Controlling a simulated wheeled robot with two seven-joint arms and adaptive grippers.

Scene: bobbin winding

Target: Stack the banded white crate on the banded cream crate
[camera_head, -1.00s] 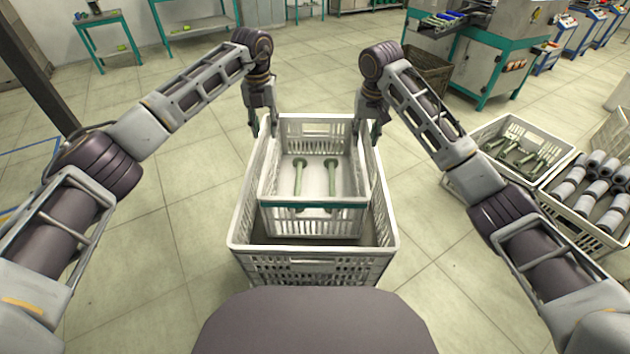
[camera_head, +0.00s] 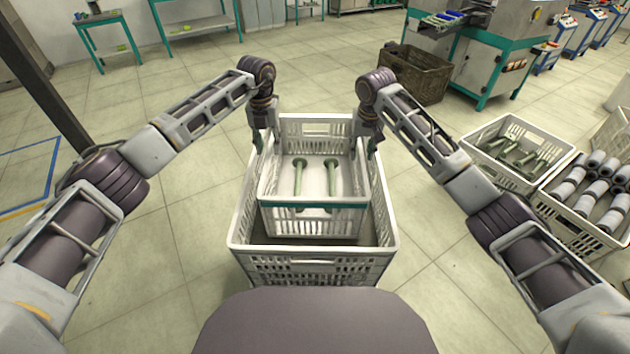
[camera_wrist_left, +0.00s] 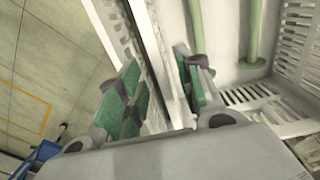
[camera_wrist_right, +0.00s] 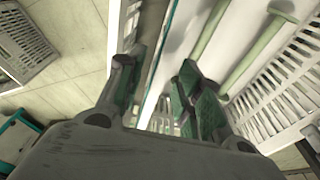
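A white crate (camera_head: 313,221) with a teal band across its front stands within the rim of a larger pale crate (camera_head: 315,268). Two green spindles (camera_head: 331,175) are inside the banded crate. I see no band on the larger crate. My left gripper (camera_head: 262,143) is at the banded crate's left wall; in the left wrist view its fingers (camera_wrist_left: 160,95) stand apart on either side of a wall. My right gripper (camera_head: 366,146) is at its right wall; in the right wrist view its fingers (camera_wrist_right: 160,95) also straddle a wall, apart.
At right stand a pale crate with green spindles (camera_head: 512,150) and a crate of grey-and-white bobbins (camera_head: 583,205). A brown crate (camera_head: 413,75) stands by a teal-framed machine (camera_head: 492,60) behind. Teal tables (camera_head: 107,35) are at the back left. Floor at the left is open.

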